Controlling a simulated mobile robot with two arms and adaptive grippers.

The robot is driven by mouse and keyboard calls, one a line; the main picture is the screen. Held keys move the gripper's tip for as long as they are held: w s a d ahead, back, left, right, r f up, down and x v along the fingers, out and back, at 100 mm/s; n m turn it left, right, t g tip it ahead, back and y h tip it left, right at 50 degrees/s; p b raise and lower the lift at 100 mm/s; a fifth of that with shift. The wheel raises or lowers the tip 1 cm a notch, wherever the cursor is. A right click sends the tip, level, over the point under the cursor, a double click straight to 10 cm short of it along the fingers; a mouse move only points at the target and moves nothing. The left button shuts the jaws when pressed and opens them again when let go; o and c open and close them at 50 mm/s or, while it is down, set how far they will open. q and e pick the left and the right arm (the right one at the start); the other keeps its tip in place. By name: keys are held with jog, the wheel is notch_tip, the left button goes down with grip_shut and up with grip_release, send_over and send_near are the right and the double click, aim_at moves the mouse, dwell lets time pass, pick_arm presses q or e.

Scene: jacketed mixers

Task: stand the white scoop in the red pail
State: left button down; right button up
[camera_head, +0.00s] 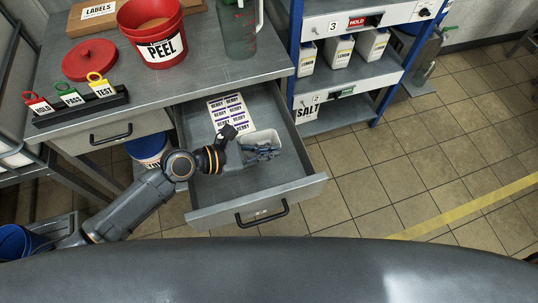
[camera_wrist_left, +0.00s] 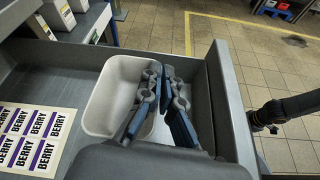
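The red pail (camera_head: 152,35), labelled PEEL, stands upright on the grey bench with orange-brown contents showing. In the open drawer lies a white, open, tub-shaped thing (camera_head: 262,136); it also shows in the left wrist view (camera_wrist_left: 104,100). It may be the scoop's bowl; I see no handle, and my gripper hides its near side. My left gripper (camera_head: 264,152) is over this white thing; in the left wrist view its fingertips (camera_wrist_left: 163,72) are close together with nothing visible between them. A dark arm end, likely my right, shows at the wrist view's right edge, its fingers not discernible.
The drawer (camera_head: 205,200) stands pulled out, with a sheet of BERRY labels (camera_head: 229,112) inside. A red lid (camera_head: 90,60), tag stand (camera_head: 80,107) and clear jug (camera_head: 238,32) are on the bench. A shelf unit (camera_head: 350,75) stands right; floor beyond the drawer is clear.

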pick_arm(q)
jog(key=shift+r, duration=0.45)
